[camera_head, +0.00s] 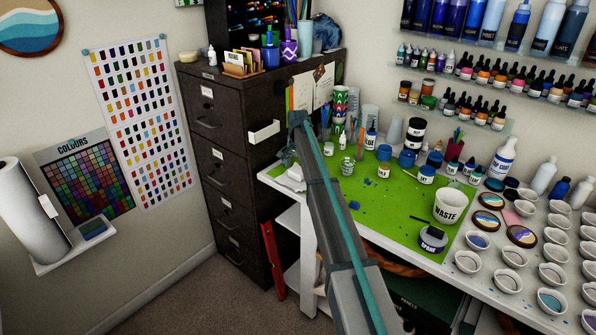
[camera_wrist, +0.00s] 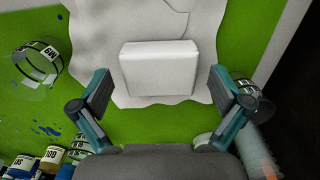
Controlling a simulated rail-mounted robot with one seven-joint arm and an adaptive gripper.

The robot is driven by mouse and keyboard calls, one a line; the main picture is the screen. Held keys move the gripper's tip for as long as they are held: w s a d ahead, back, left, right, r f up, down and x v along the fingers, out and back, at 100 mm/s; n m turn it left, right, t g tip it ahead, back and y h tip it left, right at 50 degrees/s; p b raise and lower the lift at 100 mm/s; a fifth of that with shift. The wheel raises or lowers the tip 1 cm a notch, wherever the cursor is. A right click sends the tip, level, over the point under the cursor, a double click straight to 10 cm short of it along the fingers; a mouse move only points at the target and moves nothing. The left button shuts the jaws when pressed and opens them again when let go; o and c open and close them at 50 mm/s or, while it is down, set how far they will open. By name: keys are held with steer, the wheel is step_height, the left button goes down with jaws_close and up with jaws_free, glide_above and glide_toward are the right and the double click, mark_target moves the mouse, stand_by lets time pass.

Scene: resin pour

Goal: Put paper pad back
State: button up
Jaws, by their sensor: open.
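The likely paper pad, a white rounded block (camera_wrist: 158,68), lies on a crumpled white sheet (camera_wrist: 205,30) on the green mat. In the head view the white sheet (camera_head: 287,182) shows at the table's left corner; the pad is hard to tell apart from it there. My gripper (camera_wrist: 160,84) is open and empty, with one finger to the left and one to the right of the pad and gaps on both sides. In the head view my gripper (camera_head: 290,156) is small and partly hidden by my arm, over that corner. A white open holder (camera_head: 264,132) is fixed to the dark cabinet's side.
A clear labelled cup (camera_wrist: 40,62) stands left of the pad; another clear cup (camera_wrist: 243,92) is close by the right finger. Several bottles and jars, such as the blue jar (camera_head: 407,158), crowd the table. The dark cabinet (camera_head: 240,170) stands left of the table.

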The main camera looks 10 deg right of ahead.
mark_target(298, 170)
step_height(298, 170, up, 12)
steer(key=b, duration=0.2)
steer(key=shift+b, duration=0.35)
